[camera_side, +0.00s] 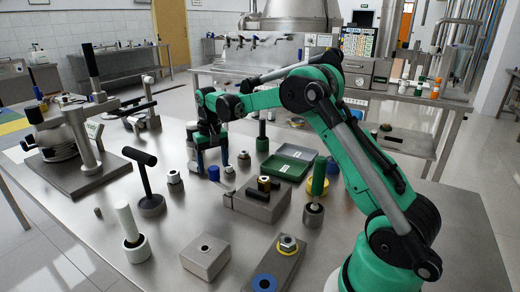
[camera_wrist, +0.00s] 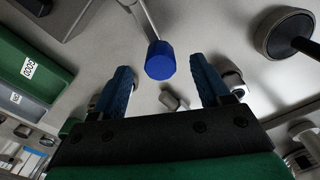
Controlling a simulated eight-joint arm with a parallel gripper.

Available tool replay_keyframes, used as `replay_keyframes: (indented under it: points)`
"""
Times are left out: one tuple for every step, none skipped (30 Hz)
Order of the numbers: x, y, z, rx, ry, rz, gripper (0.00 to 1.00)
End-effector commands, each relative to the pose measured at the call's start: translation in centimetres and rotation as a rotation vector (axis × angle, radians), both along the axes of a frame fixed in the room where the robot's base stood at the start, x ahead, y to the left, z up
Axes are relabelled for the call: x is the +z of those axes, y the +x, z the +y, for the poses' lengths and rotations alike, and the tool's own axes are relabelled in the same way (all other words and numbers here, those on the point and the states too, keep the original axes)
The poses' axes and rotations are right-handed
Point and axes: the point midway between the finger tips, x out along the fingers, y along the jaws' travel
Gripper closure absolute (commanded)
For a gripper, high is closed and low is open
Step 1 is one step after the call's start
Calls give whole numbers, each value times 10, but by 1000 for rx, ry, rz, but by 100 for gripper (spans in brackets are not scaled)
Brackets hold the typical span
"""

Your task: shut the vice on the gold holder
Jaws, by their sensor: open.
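The vice (camera_side: 250,207) is a grey metal block in the middle of the steel table. The gold holder (camera_side: 264,182) sits at its top among dark parts; I cannot tell how wide the jaw gap is. A blue knob (camera_side: 213,173) stands left of and behind the vice. In the wrist view the blue knob (camera_wrist: 160,60) is on the end of a thin metal rod (camera_wrist: 146,20). My gripper (camera_side: 210,163) is open and points down over the knob. In the wrist view its blue fingers (camera_wrist: 160,72) are on either side of the knob, with gaps visible.
Green trays (camera_side: 287,165) lie right of my gripper. A black T-handled tool (camera_side: 145,178) stands to the left. A green cylinder (camera_side: 318,178) stands right of the vice. A grey block (camera_side: 205,257) and a plate with rings (camera_side: 278,262) are in front.

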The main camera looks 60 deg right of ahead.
Motion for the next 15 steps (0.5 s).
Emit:
replay_keyframes:
  points:
    - [-7,0,0,1,0,0,30]
    - [-11,0,0,1,0,-1,30]
    - [-15,0,0,1,0,-1,30]
    - [-18,0,0,1,0,-1,30]
    - [-20,0,0,1,0,-1,30]
    - [-21,0,0,1,0,-1,30]
    - [-22,0,0,1,0,-1,30]
    - [-23,0,0,1,0,-1,30]
    - [-23,0,0,1,0,-1,30]
    - [-23,0,0,1,0,-1,30]
    - [-23,0,0,1,0,-1,30]
    - [-23,0,0,1,0,-1,30]
    - [-23,0,0,1,0,-1,30]
    - [-23,0,0,1,0,-1,30]
    - [-23,0,0,1,0,-1,42]
